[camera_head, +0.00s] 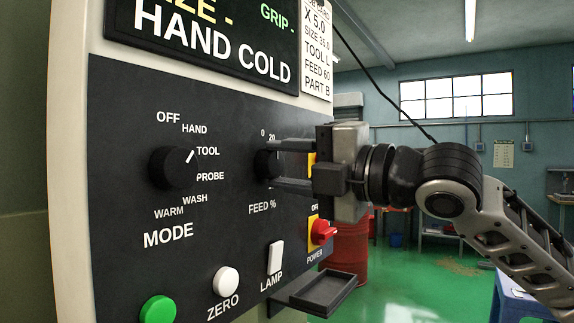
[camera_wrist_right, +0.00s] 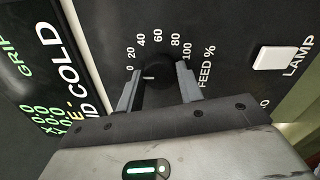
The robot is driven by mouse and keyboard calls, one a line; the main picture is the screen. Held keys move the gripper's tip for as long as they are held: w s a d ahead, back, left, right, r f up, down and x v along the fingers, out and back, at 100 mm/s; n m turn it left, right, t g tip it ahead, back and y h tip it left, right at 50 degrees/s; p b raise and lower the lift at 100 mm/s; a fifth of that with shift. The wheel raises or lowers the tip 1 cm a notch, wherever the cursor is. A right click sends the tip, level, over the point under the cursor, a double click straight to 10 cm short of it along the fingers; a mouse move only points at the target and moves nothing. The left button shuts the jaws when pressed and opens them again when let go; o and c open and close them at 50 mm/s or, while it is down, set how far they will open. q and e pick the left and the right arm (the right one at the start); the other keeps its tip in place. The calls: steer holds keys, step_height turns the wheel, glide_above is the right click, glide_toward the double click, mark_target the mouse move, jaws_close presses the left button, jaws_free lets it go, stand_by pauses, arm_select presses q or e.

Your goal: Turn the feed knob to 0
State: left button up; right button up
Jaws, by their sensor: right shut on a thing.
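The feed knob (camera_head: 264,163) is a round black knob on the dark control panel (camera_head: 120,110), below the 0 and 20 marks. It also shows in the right wrist view (camera_wrist_right: 160,70), ringed by marks from 0 to 100. Its short white pointer line lies on the left side there, close to the 0 mark. My right gripper (camera_head: 270,164) is shut on the feed knob, one finger on each side, as the right wrist view (camera_wrist_right: 158,71) also shows. The fingers hide part of the knob in the head view. My left gripper is not in view.
The mode knob (camera_head: 174,168) is left of the feed knob. Below are a green button (camera_head: 158,309), the white zero button (camera_head: 225,281), the lamp switch (camera_head: 275,257) and the red power switch (camera_head: 322,232). A small dark tray (camera_head: 325,290) juts out below the panel.

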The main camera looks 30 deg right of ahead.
stand_by(0.3)
steer(key=o, duration=1)
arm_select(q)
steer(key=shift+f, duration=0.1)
arm_select(e)
steer(key=shift+s+d+f+b, duration=0.15)
steer(key=shift+s+d+b, duration=0.05)
steer(key=shift+s+b, duration=0.1)
arm_select(q)
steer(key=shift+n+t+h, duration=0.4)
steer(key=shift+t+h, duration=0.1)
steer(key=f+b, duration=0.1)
steer(key=b, duration=0.3)
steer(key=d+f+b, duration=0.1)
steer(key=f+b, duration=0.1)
steer(key=b, duration=0.2)
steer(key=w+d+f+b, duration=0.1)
steer(key=b, duration=0.2)
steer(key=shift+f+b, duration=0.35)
steer(key=shift+b, duration=0.05)
arm_select(e)
steer(key=v, duration=1.5)
steer(key=shift+s+a+r, duration=0.1)
steer(key=shift+s+r, duration=0.1)
steer(key=shift+r, duration=0.05)
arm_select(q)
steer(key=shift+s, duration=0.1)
